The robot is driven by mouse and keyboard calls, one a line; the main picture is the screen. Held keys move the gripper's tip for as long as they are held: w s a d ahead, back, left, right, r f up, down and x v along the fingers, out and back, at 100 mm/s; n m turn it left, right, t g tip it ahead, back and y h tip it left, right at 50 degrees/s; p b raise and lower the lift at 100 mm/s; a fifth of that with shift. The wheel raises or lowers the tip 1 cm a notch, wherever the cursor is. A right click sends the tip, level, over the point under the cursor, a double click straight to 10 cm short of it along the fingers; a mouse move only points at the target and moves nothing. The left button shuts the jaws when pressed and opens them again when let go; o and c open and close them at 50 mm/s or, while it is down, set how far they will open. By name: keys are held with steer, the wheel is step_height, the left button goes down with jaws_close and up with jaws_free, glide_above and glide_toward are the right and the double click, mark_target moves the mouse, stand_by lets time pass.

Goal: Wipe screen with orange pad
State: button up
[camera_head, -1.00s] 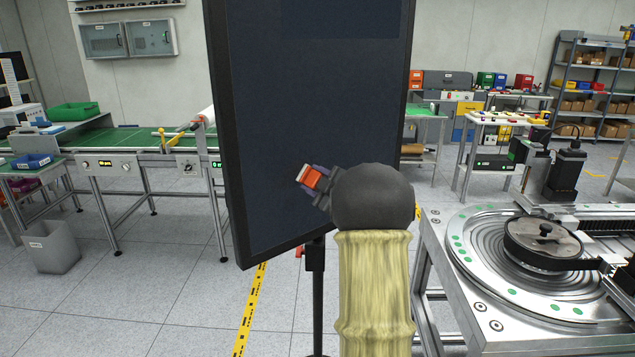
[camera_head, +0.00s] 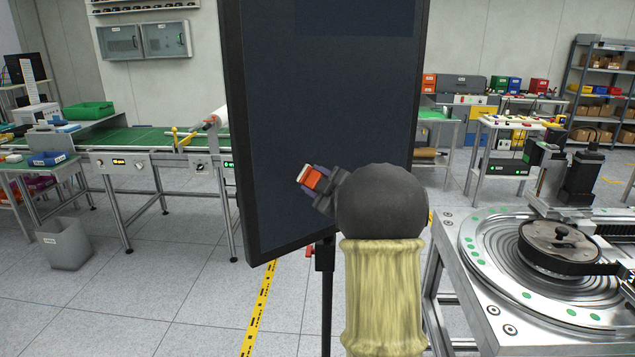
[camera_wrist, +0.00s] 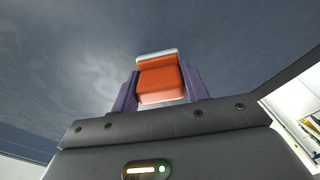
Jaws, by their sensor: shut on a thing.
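The screen (camera_head: 330,110) is a tall dark panel on a stand, in the middle of the head view. It also fills most of the wrist view (camera_wrist: 70,60), where a pale hazy patch shows on it. The orange pad (camera_head: 311,178) has a whitish edge and is held between the purple fingers of my gripper (camera_head: 314,180). In the wrist view the pad (camera_wrist: 160,82) sits between both fingers, its white edge toward the screen. My gripper is in front of the lower half of the screen. I cannot tell whether the pad touches it.
A metal machine table (camera_head: 500,310) with a round plate stands close on the right. A green-topped conveyor bench (camera_head: 150,140) and a grey bin (camera_head: 64,245) are at the left. Shelves (camera_head: 600,90) stand at the back right. Open floor lies at the lower left.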

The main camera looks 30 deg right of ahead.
steer(key=shift+a, duration=0.15)
steer(key=shift+s+a+b, duration=0.15)
steer(key=shift+a+b, duration=0.8)
steer(key=shift+a, duration=0.7)
steer(key=shift+s+a+f+b, duration=0.1)
steer(key=shift+s+a+b, duration=0.1)
steer(key=shift+a+b, duration=1.05)
steer(key=shift+a+p, duration=0.3)
steer(key=shift+a, duration=0.15)
steer(key=shift+r+p, duration=0.75)
steer(key=shift+r, duration=0.4)
